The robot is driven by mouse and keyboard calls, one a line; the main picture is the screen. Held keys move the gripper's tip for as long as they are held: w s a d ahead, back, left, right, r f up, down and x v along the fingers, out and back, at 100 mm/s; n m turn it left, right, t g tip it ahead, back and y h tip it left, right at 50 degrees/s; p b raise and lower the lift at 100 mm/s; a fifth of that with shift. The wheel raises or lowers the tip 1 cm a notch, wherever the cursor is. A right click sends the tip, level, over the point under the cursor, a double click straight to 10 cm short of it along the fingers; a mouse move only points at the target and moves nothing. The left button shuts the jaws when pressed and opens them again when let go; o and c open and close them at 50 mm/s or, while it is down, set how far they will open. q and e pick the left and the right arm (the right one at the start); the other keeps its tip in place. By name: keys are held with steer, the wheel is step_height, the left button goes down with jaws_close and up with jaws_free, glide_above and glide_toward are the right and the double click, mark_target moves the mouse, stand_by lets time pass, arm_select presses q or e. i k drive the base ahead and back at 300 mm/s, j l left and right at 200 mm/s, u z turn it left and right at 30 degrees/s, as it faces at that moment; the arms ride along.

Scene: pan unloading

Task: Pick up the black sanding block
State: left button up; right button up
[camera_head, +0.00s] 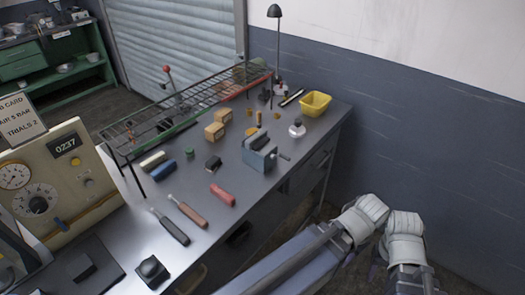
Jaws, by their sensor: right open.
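Several small black items lie on the grey metal workbench (245,190), and I cannot tell for sure which is the sanding block. A small black block (213,163) lies mid-bench, left of the grey vise. A larger black block-like item (152,269) with a rounded top sits at the near edge. My right arm reaches in from the bottom and bends at white joints beyond the bench's right side. My right gripper (411,281) is at the bottom right, open, well away from the black items and partly cut off by the frame. My left gripper is not in view.
A grey vise (261,154) stands near the bench's right edge. A wire rack (190,101) stands along the back, a yellow bin (315,103) at the far corner, and a gauge box (62,180) at left.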

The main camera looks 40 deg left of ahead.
mark_target(214, 163)
steer(key=l+u, duration=0.1)
steer(key=u, duration=0.35)
steer(key=l+u, duration=0.1)
steer(key=u, duration=0.4)
steer(key=l+u, duration=0.15)
steer(key=u, duration=0.3)
steer(key=l+u, duration=0.1)
steer(key=u, duration=0.35)
